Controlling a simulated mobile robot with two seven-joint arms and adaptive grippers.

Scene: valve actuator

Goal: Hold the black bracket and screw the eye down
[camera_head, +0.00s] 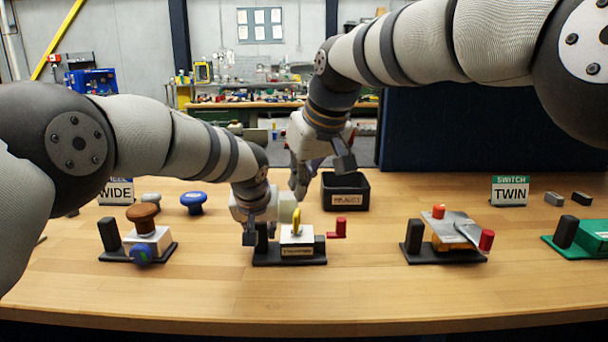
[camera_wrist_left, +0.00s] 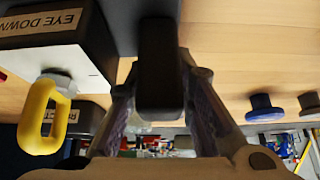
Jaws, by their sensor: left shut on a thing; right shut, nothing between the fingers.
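The eye device stands on a black base (camera_head: 290,258) at the middle front of the table. A yellow eye (camera_head: 296,222) stands upright on its light block (camera_head: 296,240). In the left wrist view the yellow eye (camera_wrist_left: 46,118) sits on a metal nut beside the "EYE DOWN" label (camera_wrist_left: 40,22). My left gripper (camera_head: 253,236) is shut on the black bracket (camera_wrist_left: 160,65) at the left end of this base, a finger on each side. My right gripper (camera_head: 300,188) is shut and empty, above and behind the eye, apart from it.
A black reject bin (camera_head: 345,194) stands behind the eye device. A red handle (camera_head: 338,228) sticks out at its right. A device with a brown knob (camera_head: 142,212) is at left, the TWIN switch device (camera_head: 448,232) at right. Bare table lies in front.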

